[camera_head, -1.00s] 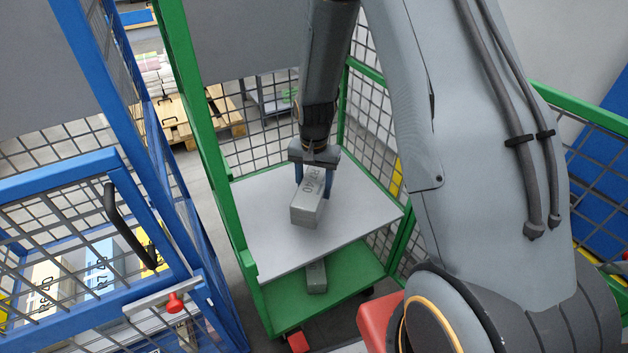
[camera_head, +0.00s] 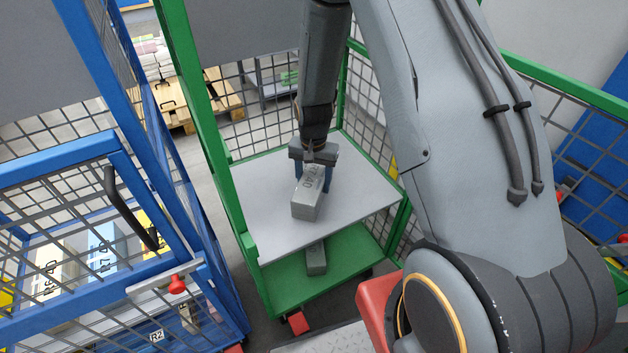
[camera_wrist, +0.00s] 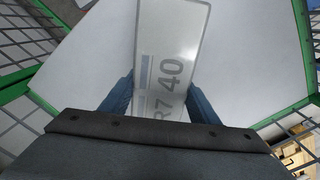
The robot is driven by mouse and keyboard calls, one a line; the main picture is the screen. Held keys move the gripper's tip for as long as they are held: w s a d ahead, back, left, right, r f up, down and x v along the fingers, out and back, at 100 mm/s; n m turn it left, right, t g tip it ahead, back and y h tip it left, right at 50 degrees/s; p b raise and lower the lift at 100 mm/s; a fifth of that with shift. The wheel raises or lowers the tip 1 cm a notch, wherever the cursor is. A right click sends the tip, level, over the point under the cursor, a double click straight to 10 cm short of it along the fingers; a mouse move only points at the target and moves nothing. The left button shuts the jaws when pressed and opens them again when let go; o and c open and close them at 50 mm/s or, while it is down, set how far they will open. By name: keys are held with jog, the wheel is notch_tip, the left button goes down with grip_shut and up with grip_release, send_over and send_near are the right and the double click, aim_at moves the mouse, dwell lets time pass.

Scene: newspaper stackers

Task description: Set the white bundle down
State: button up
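The white bundle (camera_head: 307,205), grey-looking in the head view, is a long block with printed lettering. In the wrist view the pale bundle (camera_wrist: 172,45) reads "R7 40" and lies between both blue fingers. My gripper (camera_head: 313,178) points down and is shut on the bundle's sides. The bundle is over the grey shelf (camera_head: 270,235) of a green mesh cart (camera_head: 205,110), near the shelf's middle. Its underside is hidden, so I cannot tell whether it touches the shelf.
Another grey block (camera_head: 316,262) lies on the cart's green lower deck (camera_head: 340,270). A blue mesh cage (camera_head: 60,160) with several bundles stands close on the left. Wooden pallets (camera_head: 222,95) are behind. The grey shelf around the bundle is clear.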

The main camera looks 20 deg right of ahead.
aim_at(314, 177)
jog(key=o, duration=0.3)
jog(key=shift+r, duration=0.15)
notch_tip(314, 177, up, 12)
jog(key=shift+f+b, duration=0.15)
jog(key=shift+b, duration=0.4)
jog(key=s+r+n, duration=0.3)
jog(key=s+r, duration=0.2)
jog(key=s, duration=0.5)
jog(key=s+r+n, duration=0.3)
jog(key=s+r, duration=0.2)
jog(key=s, duration=0.5)
jog(key=shift+s+r+n, duration=0.3)
jog(key=shift+s, duration=0.1)
